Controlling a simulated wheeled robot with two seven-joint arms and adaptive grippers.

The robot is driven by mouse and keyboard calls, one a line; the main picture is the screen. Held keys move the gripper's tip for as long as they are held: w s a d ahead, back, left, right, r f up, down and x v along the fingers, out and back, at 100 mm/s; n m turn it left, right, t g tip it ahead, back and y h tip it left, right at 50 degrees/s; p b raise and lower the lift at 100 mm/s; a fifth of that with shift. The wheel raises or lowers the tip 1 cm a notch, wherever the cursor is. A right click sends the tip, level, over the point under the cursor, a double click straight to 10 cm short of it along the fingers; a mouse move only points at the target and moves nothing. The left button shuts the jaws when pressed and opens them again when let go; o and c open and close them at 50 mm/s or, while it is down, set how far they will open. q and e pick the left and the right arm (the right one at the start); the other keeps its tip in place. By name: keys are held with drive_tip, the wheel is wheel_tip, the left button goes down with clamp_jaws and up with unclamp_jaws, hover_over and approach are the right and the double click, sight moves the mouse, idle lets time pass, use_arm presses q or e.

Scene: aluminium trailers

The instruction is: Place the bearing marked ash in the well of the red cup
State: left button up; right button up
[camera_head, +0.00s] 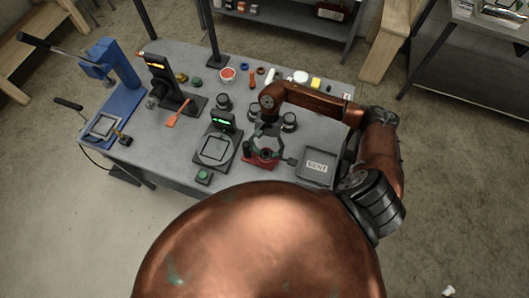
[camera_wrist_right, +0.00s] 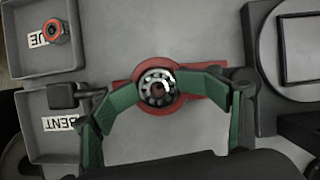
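The bearing (camera_wrist_right: 158,87), a grey metal ring with a dark centre, sits between my right gripper's green fingertips in the right wrist view; no mark on it is legible. My right gripper (camera_wrist_right: 159,84) is closed on its two sides. The red cup (camera_wrist_right: 187,103), a round red piece on a red base, lies directly beneath the bearing, which hides its well. I cannot tell whether the bearing is in the well or just above it. In the head view the red base (camera_head: 250,163) shows under my right gripper (camera_head: 266,148). My left gripper is out of view.
A grey tray labelled BENT (camera_head: 317,166) is right of the red base. A second tray (camera_wrist_right: 75,66) holds an orange-rimmed ring (camera_wrist_right: 54,31). A device with a green display (camera_head: 220,124) stands left. Several dark round stands (camera_head: 223,102) are behind; a blue press (camera_head: 112,75) is far left.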

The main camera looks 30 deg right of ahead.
sight(266, 154)
drive_tip(key=shift+s+d+f, duration=0.1)
drive_tip(key=shift+d, duration=0.15)
drive_tip(key=shift+a+r+p, duration=0.1)
drive_tip(key=shift+r+p, duration=0.5)
drive_tip(key=shift+p, duration=0.15)
drive_tip(key=shift+r+p, duration=0.45)
drive_tip(key=shift+p, duration=0.15)
drive_tip(key=shift+w+d+r+b, duration=0.35)
drive_tip(key=shift+w+r+b, duration=0.2)
drive_tip(key=shift+r+b, duration=0.15)
drive_tip(key=b+v, duration=0.2)
drive_tip(key=v, duration=0.8)
drive_tip(key=shift+a, duration=0.15)
